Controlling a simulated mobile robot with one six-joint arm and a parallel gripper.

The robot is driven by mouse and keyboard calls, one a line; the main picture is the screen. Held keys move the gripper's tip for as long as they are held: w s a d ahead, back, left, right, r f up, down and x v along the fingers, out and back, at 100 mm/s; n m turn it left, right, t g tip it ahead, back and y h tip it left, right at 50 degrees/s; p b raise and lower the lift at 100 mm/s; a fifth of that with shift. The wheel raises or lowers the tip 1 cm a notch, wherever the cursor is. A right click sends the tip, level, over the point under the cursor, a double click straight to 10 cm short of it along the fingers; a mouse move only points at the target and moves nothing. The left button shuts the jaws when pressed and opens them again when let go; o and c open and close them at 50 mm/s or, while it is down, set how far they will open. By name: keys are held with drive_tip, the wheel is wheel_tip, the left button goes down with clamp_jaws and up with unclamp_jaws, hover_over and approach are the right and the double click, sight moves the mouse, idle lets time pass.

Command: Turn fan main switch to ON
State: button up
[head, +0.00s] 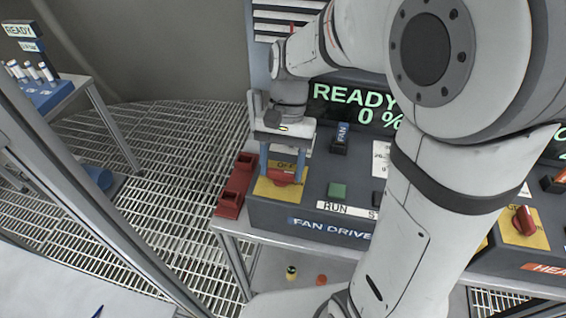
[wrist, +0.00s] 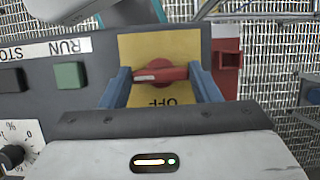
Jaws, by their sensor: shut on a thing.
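The fan main switch is a red rotary handle (wrist: 165,73) on a yellow plate (wrist: 140,45). It also shows in the head view on the fan drive console (head: 335,229). My gripper (head: 281,179) points down over the plate, with its two blue fingers at opposite ends of the handle, shut on it. In the wrist view the handle lies crosswise between the fingers, its white line toward the left finger. OFF is printed on the plate, upside down in the wrist view.
A green RUN button (head: 337,190) and a blue FAN-tagged part (head: 341,137) stand right of the plate. A red bracket (head: 236,186) is at the console's left end. A READY 0 % display (head: 352,105) is behind. My arm hides much of the right side.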

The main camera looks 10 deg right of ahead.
drive_tip(key=shift+w+r, duration=0.1)
idle(0.5)
drive_tip(key=o, duration=1)
drive_tip(key=v, duration=0.7)
drive_tip(key=shift+w+d+r+b, duration=0.1)
drive_tip(key=shift+d+r+b, duration=0.05)
drive_tip(key=shift+r+b, duration=0.15)
drive_tip(key=s+d+f+n+t, duration=0.1)
drive_tip(key=s+d+t, duration=0.1)
drive_tip(key=s+d, duration=0.1)
drive_tip(key=s+d+f+n+t, duration=0.1)
drive_tip(key=s+d+t, duration=0.1)
drive_tip(key=s, duration=0.1)
drive_tip(key=s+d+f+n+t+h, duration=0.1)
drive_tip(key=s+d+t, duration=0.1)
drive_tip(key=d+t, duration=0.1)
drive_tip(key=shift+s+d, duration=0.35)
drive_tip(key=shift+s, duration=0.05)
drive_tip(key=shift+s+d+f+n+t, duration=0.2)
drive_tip(key=shift+s+d+n+t, duration=0.1)
drive_tip(key=shift+n, duration=0.1)
